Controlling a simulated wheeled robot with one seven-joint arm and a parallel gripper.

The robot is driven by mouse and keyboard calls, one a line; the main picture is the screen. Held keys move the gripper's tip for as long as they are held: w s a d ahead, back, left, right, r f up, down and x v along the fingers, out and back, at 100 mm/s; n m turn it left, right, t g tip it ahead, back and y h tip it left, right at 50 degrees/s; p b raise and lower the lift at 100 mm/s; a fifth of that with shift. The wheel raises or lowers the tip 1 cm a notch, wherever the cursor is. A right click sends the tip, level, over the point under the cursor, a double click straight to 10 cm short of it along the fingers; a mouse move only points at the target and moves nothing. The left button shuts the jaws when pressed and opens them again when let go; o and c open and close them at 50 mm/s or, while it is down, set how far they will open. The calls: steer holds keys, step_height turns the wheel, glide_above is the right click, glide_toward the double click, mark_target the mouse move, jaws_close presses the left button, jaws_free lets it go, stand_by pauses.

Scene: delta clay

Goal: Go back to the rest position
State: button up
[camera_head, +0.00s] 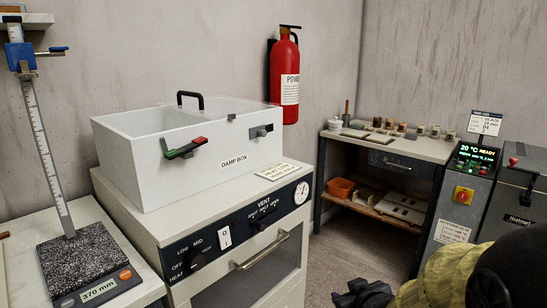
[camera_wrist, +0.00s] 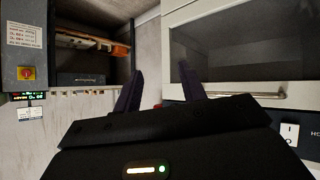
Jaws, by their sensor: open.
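My gripper (camera_wrist: 160,90) shows in the wrist view with its two dark fingers spread apart and nothing between them. In the head view its dark end (camera_head: 362,294) shows at the bottom edge, right of the white cabinet (camera_head: 276,262), with my yellowish arm behind it. It is apart from the cabinet front. The arm's far part is cut off by the picture edge.
A white damp box (camera_head: 170,178) stands on the cabinet, which has a front handle (camera_head: 262,250). A shelf table (camera_head: 425,147) with small pots and an orange bin (camera_head: 341,188) stands behind. A grey control post (camera_head: 458,205) stands at the right. Floor (camera_head: 325,250) between them is clear.

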steer(key=s+a+f+m+g+h, duration=0.2)
steer(key=s+f+m+g, duration=0.35)
steer(key=s, duration=0.75)
step_height(320, 180, up, 34)
steer(key=n+g+p, duration=0.1)
steer(key=g+p, duration=0.1)
steer(key=p, duration=3.3)
steer(key=shift+w+r+n, duration=0.2)
steer(key=shift+w+n, duration=0.05)
steer(key=shift+n, duration=0.1)
steer(key=shift+g, duration=0.25)
